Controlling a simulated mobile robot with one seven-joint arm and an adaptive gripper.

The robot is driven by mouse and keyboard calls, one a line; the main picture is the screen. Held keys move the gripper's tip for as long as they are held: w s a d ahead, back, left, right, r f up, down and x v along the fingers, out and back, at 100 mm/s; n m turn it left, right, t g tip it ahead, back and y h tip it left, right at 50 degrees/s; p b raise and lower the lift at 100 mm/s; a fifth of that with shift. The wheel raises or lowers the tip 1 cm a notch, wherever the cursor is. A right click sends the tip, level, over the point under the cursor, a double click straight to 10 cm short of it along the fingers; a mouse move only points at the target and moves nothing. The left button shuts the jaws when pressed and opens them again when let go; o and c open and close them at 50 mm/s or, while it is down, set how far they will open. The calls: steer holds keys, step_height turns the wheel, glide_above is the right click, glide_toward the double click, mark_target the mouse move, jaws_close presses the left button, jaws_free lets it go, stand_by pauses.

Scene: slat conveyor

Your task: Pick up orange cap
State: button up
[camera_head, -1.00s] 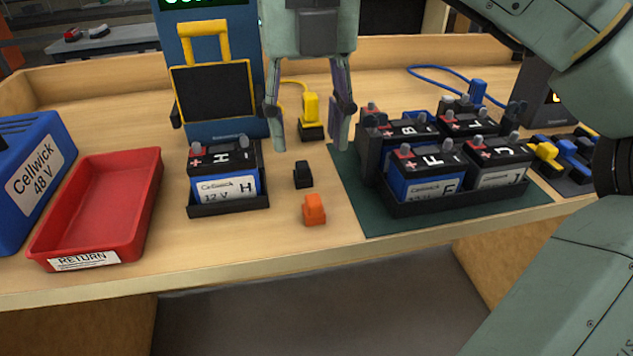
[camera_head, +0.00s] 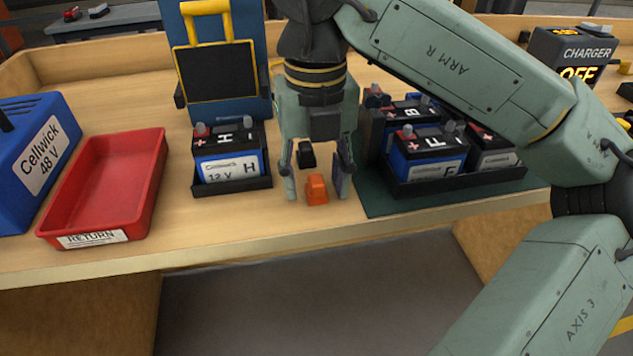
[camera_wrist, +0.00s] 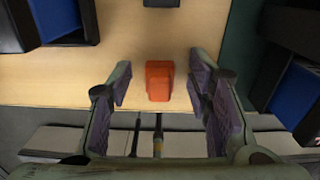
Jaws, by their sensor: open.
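The orange cap (camera_head: 317,189) sits on the wooden bench near its front edge, between the battery H tray and the green mat. My gripper (camera_head: 318,193) is open above it, with one finger to each side of the cap in the head view. In the wrist view the orange cap (camera_wrist: 159,81) lies between and slightly beyond the fingertips of my gripper (camera_wrist: 158,90). Neither finger visibly touches it. A black cap (camera_head: 306,155) stands just behind the orange one; it also shows at the top of the wrist view (camera_wrist: 161,3).
Battery H (camera_head: 229,154) stands in a black tray to the left. Several batteries stand in a black tray (camera_head: 455,182) on the green mat (camera_head: 385,206) to the right. A red RETURN tray (camera_head: 152,150) and a blue Cellwick unit (camera_head: 45,150) are farther left.

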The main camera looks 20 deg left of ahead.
mark_target(315, 175)
steer(key=shift+c, duration=0.2)
steer(key=c, duration=0.8)
step_height(315, 175, up, 18)
steer(key=p, duration=0.6)
